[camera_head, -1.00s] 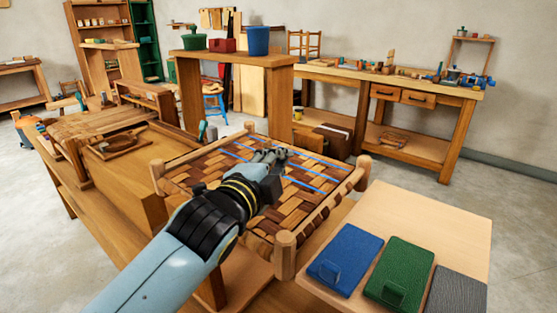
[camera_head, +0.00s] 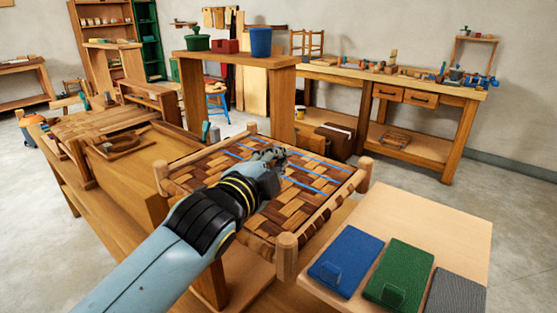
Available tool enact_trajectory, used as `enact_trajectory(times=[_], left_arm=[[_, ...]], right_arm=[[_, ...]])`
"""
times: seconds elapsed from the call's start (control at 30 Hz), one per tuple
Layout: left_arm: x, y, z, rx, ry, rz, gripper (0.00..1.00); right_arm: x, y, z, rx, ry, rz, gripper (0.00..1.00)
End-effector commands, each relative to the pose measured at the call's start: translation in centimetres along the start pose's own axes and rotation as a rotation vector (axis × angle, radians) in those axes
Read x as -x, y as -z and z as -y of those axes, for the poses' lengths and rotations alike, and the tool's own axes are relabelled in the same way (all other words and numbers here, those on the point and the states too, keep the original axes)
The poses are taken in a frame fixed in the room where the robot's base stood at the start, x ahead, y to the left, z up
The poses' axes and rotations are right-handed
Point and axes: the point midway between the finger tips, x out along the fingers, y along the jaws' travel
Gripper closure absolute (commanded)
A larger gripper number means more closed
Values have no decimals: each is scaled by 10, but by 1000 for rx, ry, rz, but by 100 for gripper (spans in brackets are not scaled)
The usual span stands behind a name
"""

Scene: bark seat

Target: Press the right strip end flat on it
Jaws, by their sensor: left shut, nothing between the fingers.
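The woven bark seat (camera_head: 285,205) stands on the bench in front of me, a wooden frame with corner posts. Its weave is light and dark brown strips. Several thin blue strips (camera_head: 318,163) lie across the far and right part of the weave. My left gripper (camera_head: 271,156) is shut and empty, over the middle of the far half of the seat. I cannot tell whether its fingertips touch the weave. My left arm hides the near left part of the seat. I cannot make out a loose strip end. My right gripper is not in view.
A pale board (camera_head: 440,225) at the right holds a blue pad (camera_head: 345,256), a green pad (camera_head: 400,272) and a grey pad (camera_head: 457,291). A wooden stand (camera_head: 230,58) with a blue cup (camera_head: 261,42) rises behind the seat. A workbench (camera_head: 400,85) stands along the wall.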

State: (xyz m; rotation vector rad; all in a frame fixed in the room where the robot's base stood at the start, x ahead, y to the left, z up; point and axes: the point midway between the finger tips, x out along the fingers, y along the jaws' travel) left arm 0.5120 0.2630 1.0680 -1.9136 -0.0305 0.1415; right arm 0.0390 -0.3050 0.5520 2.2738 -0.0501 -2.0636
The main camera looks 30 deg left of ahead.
Motion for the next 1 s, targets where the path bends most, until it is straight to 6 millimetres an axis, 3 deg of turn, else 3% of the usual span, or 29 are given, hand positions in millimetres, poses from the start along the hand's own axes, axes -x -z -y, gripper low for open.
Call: enact_trajectory(times=[0.43,1.0], left_arm=[[-4,-14,8,29,-8,0,100],[-9,-37,10,30,-7,0,100]], right_arm=[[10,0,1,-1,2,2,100],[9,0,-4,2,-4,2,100]])
